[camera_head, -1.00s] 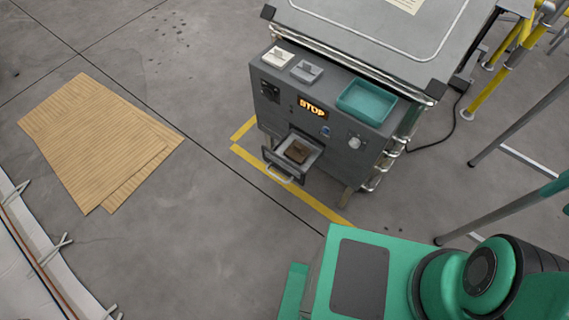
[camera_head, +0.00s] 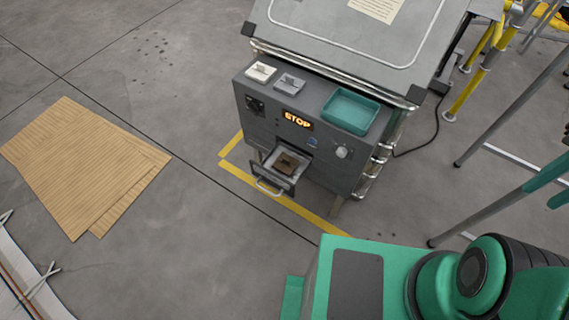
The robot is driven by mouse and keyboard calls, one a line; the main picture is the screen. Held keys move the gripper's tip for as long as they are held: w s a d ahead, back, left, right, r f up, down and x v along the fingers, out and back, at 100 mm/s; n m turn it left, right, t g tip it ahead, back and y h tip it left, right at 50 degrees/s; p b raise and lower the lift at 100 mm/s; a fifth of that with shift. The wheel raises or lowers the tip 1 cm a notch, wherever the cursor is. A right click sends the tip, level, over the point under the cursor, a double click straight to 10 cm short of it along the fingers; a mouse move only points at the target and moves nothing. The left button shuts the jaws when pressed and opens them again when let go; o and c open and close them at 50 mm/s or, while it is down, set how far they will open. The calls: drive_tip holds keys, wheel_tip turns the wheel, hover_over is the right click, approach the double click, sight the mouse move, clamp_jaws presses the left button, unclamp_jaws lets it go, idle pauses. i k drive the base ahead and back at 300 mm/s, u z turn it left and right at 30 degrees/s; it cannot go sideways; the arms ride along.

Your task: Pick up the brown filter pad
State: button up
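The brown filter pad (camera_head: 286,163) is a small dark brown square lying in an open drawer (camera_head: 271,180) low on the front of a grey machine (camera_head: 264,126). The drawer is pulled out and has a handle on its front. My gripper is not in view; only green parts of my own body show at the bottom right, well apart from the drawer.
A teal tray (camera_head: 350,110) and two small square items, one white (camera_head: 261,71) and one grey (camera_head: 290,83), sit on the machine's ledge. A lit STOP sign (camera_head: 298,120) is on its front. Cardboard sheets (camera_head: 80,165) lie at left. Yellow and grey poles (camera_head: 469,93) stand right. Floor before the drawer is clear.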

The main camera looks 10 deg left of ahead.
sight(284, 164)
drive_tip(key=z, duration=1.15)
drive_tip(key=k, duration=0.95)
drive_tip(key=u, duration=1.1)
drive_tip(key=i, duration=0.5)
drive_tip(key=z, duration=0.1)
